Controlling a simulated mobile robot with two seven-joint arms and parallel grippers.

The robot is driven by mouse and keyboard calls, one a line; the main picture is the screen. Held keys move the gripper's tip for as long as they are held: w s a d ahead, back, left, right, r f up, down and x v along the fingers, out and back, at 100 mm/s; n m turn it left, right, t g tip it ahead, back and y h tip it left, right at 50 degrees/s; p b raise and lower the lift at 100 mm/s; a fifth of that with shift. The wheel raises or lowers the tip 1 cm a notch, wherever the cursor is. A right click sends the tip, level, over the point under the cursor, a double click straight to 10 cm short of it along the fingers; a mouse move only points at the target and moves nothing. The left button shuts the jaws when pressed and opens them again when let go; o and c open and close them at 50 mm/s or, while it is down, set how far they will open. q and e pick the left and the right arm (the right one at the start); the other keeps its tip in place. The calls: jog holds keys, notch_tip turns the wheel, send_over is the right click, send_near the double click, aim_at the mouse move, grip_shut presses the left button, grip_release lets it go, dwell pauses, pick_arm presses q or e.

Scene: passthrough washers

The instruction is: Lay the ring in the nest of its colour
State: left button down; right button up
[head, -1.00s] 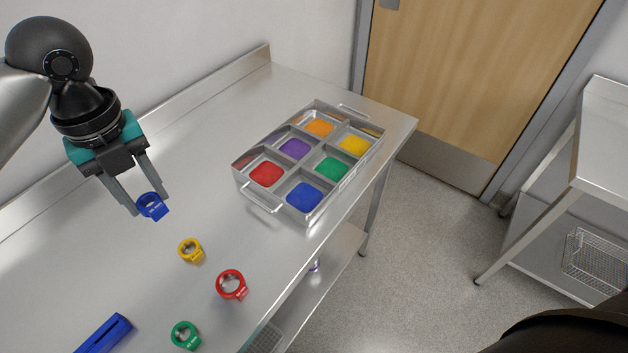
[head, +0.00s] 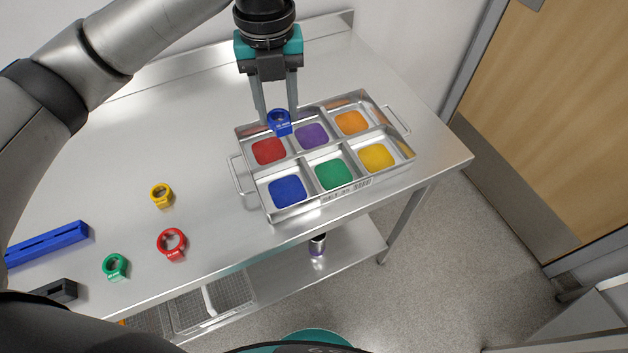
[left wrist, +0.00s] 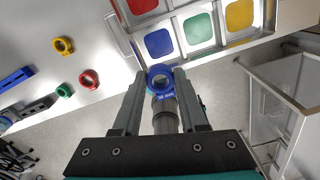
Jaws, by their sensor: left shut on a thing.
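My left gripper (head: 279,121) is shut on the blue ring (head: 280,123), holding it in the air. In the head view the ring overlaps the back row of the metal tray (head: 274,215), between the red nest (head: 268,151) and the purple nest (head: 312,136). The blue nest (head: 287,191) is the tray's empty front left compartment. In the left wrist view the ring (left wrist: 160,78) is between the fingertips, with the blue nest (left wrist: 158,43) just above it in the picture. My right gripper is not in view.
The green (head: 333,174), yellow (head: 377,157) and orange (head: 351,122) nests are empty. A yellow ring (head: 161,195), a red ring (head: 172,244) and a green ring (head: 115,266) lie on the steel table, left of the tray. A blue slotted block (head: 46,243) lies farther left.

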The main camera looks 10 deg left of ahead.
pick_arm(q)
jog(key=b, duration=0.2)
send_over(286, 188)
notch_tip(286, 188, down, 14)
jog(key=shift+f, duration=0.1)
jog(key=shift+f+b, duration=0.3)
jog(key=shift+f, duration=0.6)
notch_tip(286, 188, down, 4)
jog(key=shift+r+b, duration=0.1)
jog(key=shift+b, duration=0.25)
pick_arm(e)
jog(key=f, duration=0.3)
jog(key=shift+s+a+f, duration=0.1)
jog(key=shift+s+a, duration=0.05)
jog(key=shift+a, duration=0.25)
pick_arm(q)
jog(key=shift+c, duration=2.2)
grip_release()
notch_tip(286, 188, up, 12)
jog(key=p, duration=0.2)
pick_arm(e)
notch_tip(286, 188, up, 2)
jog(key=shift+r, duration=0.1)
